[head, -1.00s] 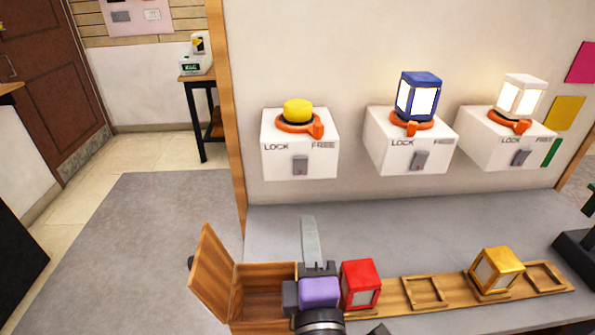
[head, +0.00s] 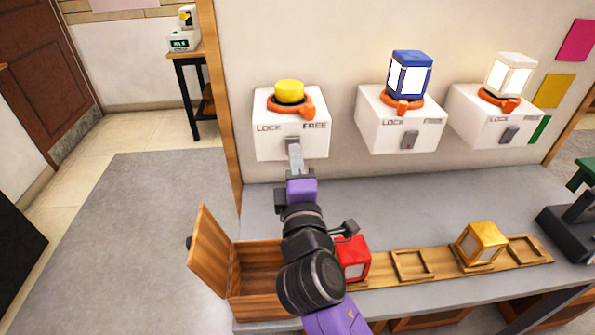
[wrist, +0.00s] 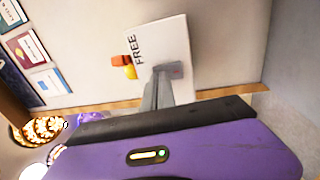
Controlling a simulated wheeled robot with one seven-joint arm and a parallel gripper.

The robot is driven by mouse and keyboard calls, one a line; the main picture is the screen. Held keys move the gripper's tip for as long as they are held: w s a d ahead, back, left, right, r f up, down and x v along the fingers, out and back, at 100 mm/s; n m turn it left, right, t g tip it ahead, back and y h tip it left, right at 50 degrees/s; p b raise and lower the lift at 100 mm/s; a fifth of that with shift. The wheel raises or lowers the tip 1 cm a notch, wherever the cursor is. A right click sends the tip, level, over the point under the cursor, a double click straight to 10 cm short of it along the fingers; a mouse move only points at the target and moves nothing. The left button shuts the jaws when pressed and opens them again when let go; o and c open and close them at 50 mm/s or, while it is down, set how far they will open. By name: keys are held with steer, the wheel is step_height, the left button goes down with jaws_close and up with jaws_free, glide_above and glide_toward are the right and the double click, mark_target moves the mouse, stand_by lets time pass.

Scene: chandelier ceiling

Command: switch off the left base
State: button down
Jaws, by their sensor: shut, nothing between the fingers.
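The left base (head: 291,133) is a white box on the wall with a yellow button (head: 289,92) and an orange ring lever (head: 307,106) on top. LOCK and FREE are printed on its front. Its grey switch (head: 292,141) is partly hidden by my gripper (head: 294,150). My gripper is shut and empty, its tips at or very near the switch; contact is unclear. In the wrist view, the fingers (wrist: 158,92) reach the base's front (wrist: 150,50) beside the switch plate (wrist: 175,70).
The middle base (head: 385,130) holds a lit blue lantern (head: 410,75), and the right base (head: 480,125) a lit white one (head: 510,75). Below are an open wooden box (head: 265,290), a red lantern (head: 355,262) behind my arm, and a yellow lantern (head: 482,243) on a wooden rack (head: 440,275).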

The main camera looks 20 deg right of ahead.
steer(key=shift+w+d, duration=0.2)
steer(key=shift+w, duration=0.4)
steer(key=shift+r, duration=0.1)
steer(key=p, duration=0.3)
steer(key=shift+w+d+r+g, duration=0.1)
steer(key=shift+w+r+g, duration=0.1)
steer(key=shift+r+g, duration=0.1)
steer(key=shift+f+b, duration=0.2)
steer(key=shift+b, duration=0.1)
